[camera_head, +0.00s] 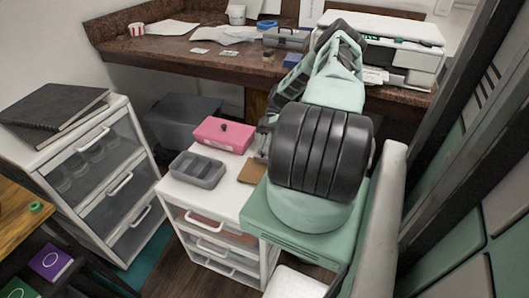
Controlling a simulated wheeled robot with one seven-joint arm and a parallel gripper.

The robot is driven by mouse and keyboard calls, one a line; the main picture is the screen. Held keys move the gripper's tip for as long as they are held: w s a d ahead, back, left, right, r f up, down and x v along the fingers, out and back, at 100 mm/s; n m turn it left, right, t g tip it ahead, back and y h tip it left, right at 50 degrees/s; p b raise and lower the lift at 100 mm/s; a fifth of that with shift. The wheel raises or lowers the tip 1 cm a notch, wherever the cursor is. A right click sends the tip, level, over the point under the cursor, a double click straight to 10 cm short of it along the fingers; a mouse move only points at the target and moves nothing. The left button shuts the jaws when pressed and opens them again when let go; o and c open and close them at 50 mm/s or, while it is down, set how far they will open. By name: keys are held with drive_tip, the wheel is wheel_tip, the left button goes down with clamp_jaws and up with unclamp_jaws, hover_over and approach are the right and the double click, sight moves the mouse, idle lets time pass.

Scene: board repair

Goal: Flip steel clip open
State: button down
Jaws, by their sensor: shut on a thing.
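A pink box (224,135) with a small dark knob on its top stands at the back of the low white drawer unit (178,191). My gripper (262,141) is at the box's right side, small and partly hidden behind my own arm. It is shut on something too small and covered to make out. I cannot pick out the steel clip in this view, nor tell whether it is open or closed.
A grey divided tray (197,170) and a brown flat piece (252,171) lie on the drawer unit near the box. A grey toolbox (286,38) and a white printer (385,45) stand on the brown desk (180,55). A taller drawer unit (100,185) stands left.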

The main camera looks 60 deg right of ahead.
drive_tip(key=shift+s+f, duration=0.1)
drive_tip(key=shift+f, duration=0.05)
drive_tip(key=c, duration=1.3)
unclamp_jaws()
drive_tip(key=shift+c, duration=0.2)
